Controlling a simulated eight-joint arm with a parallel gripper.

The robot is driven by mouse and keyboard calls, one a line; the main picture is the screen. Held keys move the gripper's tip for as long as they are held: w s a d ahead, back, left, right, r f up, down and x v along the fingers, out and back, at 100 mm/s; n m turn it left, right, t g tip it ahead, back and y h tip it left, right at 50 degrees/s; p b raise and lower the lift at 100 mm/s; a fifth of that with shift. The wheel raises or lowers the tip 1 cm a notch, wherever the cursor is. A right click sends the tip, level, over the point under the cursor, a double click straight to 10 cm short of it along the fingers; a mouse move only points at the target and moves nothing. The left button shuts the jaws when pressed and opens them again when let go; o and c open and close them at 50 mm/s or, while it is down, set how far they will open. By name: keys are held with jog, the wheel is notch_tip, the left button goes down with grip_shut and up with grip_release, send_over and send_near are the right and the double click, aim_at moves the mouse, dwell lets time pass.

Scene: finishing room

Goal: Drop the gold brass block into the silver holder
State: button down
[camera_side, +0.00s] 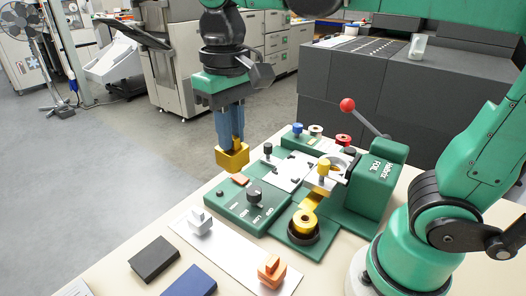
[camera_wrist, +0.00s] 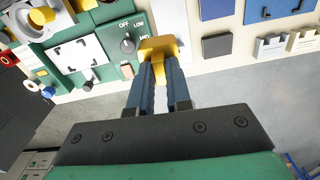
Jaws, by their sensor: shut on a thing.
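The gold brass block (camera_side: 232,158) is held in the air by my gripper (camera_side: 231,143), whose blue fingers point down and are shut on it. In the wrist view the block (camera_wrist: 159,46) shows at the tips of the fingers (camera_wrist: 160,68). The silver holder (camera_side: 200,222) stands on a pale strip (camera_side: 232,250) on the table, below and left of the block in the side view. The block is well apart from it. I cannot make out the holder in the wrist view; the block and fingers cover part of that area.
A green panel with a dial (camera_side: 254,192) and a green press with a red-knobbed lever (camera_side: 347,105) stand to the right. An orange block-like piece (camera_side: 270,271) sits on the strip's near end. Dark (camera_side: 153,259) and blue (camera_side: 191,281) pads lie beside the strip.

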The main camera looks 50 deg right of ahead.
jog(key=s+d+m, duration=0.4)
jog(key=d, duration=0.7)
jog(key=s+d+m, duration=0.3)
jog(key=d+m, duration=0.1)
jog(key=d, duration=0.8)
notch_tip(320, 180, down, 11)
jog(key=shift+s, duration=0.25)
jog(key=shift+f, duration=0.55)
dwell(0.3)
jog(key=c, duration=1.1)
grip_release()
jog(key=shift+r, duration=0.1)
notch_tip(320, 180, up, 11)
